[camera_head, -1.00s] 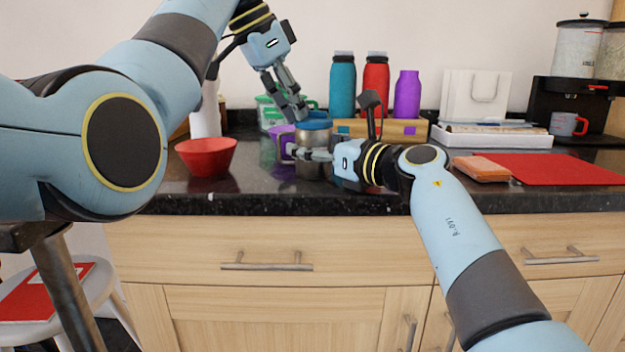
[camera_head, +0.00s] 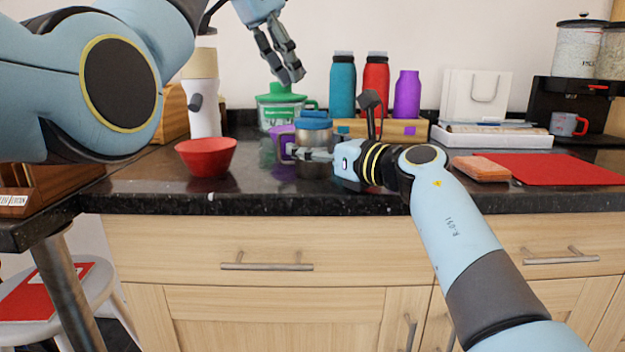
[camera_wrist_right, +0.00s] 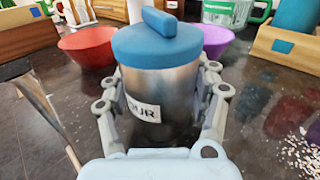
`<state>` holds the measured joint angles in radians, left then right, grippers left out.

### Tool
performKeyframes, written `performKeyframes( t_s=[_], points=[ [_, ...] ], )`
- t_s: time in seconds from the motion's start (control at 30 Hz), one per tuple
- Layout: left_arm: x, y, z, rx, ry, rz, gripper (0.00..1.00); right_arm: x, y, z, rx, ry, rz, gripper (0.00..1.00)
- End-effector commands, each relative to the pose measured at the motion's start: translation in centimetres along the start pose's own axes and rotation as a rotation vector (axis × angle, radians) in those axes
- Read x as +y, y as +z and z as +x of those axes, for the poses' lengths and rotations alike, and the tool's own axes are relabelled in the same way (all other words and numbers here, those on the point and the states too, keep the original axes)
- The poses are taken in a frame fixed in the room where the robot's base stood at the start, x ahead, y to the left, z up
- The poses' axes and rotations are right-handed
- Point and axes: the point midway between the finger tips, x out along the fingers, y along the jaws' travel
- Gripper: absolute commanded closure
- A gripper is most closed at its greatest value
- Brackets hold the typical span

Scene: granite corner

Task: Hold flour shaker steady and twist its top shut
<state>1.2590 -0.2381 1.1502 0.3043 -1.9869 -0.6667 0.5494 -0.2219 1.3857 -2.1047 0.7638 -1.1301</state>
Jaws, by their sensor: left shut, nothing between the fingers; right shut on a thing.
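The flour shaker (camera_head: 312,136) stands upright on the dark counter, a steel can with a blue top. In the right wrist view its steel body (camera_wrist_right: 178,88) carries a white label ending in "UR", and its blue top (camera_wrist_right: 157,44) has a raised bar across it. The top sits on the body. My right gripper (camera_head: 305,154) is shut around the body from the side; its fingers (camera_wrist_right: 160,105) are on both sides of the can. My left gripper (camera_head: 292,78) is shut and empty, up in the air above and left of the shaker, apart from the top.
Behind are a green-lidded container (camera_head: 281,100), a wooden box (camera_head: 401,130) and several bottles. White grains (camera_wrist_right: 300,150) lie on the counter.

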Motion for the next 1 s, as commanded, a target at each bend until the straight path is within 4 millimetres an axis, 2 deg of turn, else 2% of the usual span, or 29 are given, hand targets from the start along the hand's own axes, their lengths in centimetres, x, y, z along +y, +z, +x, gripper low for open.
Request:
performKeyframes(
  t_s=[0.3, 0.33, 0.53, 0.83, 1.0],
  points=[
    [0.0, 0.0, 0.0, 0.000, 0.000, -0.001, 1.00, 0.0, 0.0, 0.0, 0.000, 0.000, 0.000, 0.77],
    [0.0, 0.0, 0.0, 0.000, 0.000, -0.001, 1.00, 0.0, 0.0, 0.0, 0.000, 0.000, 0.000, 0.35],
    [0.0, 0.0, 0.0, 0.000, 0.000, -0.001, 1.00, 0.0, 0.0, 0.0, 0.000, 0.000, 0.000, 0.10],
    [0.0, 0.0, 0.0, 0.000, 0.000, -0.001, 1.00, 0.0, 0.0, -0.2, 0.000, -0.001, 0.000, 0.10],
    [0.0, 0.0, 0.0, 0.000, 0.000, -0.001, 1.00, -0.1, -0.1, -2.4, 0.000, -0.002, -0.002, 0.10]
  ],
)
